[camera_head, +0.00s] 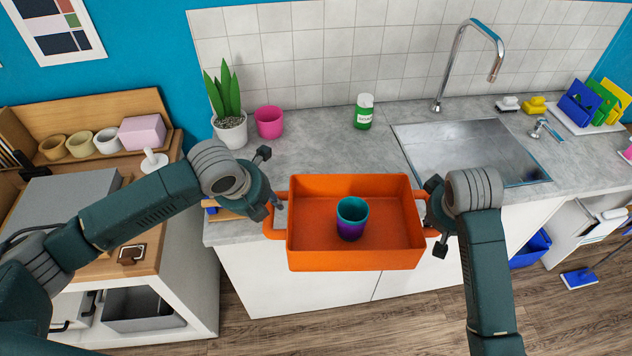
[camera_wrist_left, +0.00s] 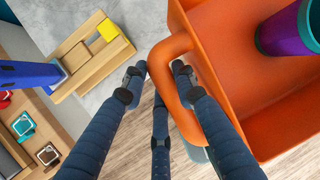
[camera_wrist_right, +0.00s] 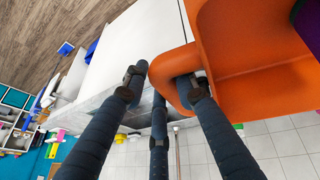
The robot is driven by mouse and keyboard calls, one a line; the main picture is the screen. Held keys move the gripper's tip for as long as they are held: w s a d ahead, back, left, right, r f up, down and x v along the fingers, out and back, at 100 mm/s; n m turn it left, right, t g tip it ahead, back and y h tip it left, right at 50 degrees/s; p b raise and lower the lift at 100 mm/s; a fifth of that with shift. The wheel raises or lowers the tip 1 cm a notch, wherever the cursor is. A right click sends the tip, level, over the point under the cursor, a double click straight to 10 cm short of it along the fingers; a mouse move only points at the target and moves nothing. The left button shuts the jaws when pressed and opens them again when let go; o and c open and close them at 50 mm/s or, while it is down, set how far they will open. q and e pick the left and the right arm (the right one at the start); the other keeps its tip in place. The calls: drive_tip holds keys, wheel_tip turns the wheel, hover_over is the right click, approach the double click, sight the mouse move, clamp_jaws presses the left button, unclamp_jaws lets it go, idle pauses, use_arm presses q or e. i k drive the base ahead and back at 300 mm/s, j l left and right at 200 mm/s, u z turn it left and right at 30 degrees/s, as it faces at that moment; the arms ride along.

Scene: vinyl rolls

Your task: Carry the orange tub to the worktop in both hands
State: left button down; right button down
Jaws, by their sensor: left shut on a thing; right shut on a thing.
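The orange tub (camera_head: 305,250) is in the middle of the head view, at the front edge of the grey worktop (camera_head: 330,144). Its front hangs out over the floor; whether its base touches the worktop is hidden. A teal and purple cup (camera_head: 351,220) stands upright inside it. My left gripper (camera_head: 274,206) is shut on the tub's left handle, which passes between its fingers in the left wrist view (camera_wrist_left: 160,75). My right gripper (camera_head: 428,212) is shut on the right handle, also seen between the fingers in the right wrist view (camera_wrist_right: 165,78).
A potted plant (camera_head: 229,132), a pink pot (camera_head: 269,122) and a green and white bottle (camera_head: 364,111) stand at the back of the worktop. The sink (camera_head: 470,150) lies to the right. A wooden holder (camera_wrist_left: 95,58) sits left of the tub.

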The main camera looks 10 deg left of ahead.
sight(325, 169)
drive_tip(key=i+l+u, duration=0.25)
drive_tip(key=i, duration=0.7)
drive_tip(key=j, duration=0.1)
